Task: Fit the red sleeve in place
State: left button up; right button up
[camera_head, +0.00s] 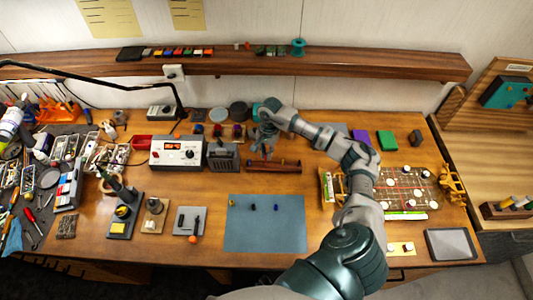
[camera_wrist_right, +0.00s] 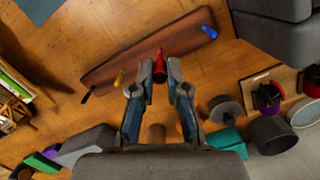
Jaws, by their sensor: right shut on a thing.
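The red sleeve (camera_wrist_right: 160,64) is a small cylinder held between the fingertips of my right gripper (camera_wrist_right: 160,76) in the right wrist view. My right gripper (camera_head: 264,150) hangs over the back edge of the long reddish-brown wooden rack (camera_head: 273,168) in the head view. The rack also shows in the right wrist view (camera_wrist_right: 143,60), with a yellow piece (camera_wrist_right: 119,77), a blue piece (camera_wrist_right: 209,31) and a dark piece (camera_wrist_right: 88,93) along it. The red sleeve overlaps the rack in view; I cannot tell whether they touch. My left gripper is not in view.
A blue mat (camera_head: 264,238) with several small pegs lies in front of the rack. A power supply (camera_head: 176,154) and a grey device (camera_head: 222,157) stand left. Several knobs and cups, including a grey cylinder (camera_wrist_right: 226,109), stand behind. A board with white pieces (camera_head: 408,188) lies right.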

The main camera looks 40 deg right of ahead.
aim_at(266, 165)
dwell(0.7)
jog(key=shift+f+b, duration=2.35)
jog(key=shift+f, duration=0.25)
jog(key=o, duration=0.7)
jog(key=shift+d+r, duration=0.1)
jog(key=shift+r, duration=0.2)
jog(key=r, duration=0.3)
jog(key=d+r, duration=0.1)
jog(key=r, duration=0.7)
jog(key=shift+w+d+r, duration=0.15)
jog(key=shift+w+d, duration=0.05)
jog(key=shift+w, duration=0.15)
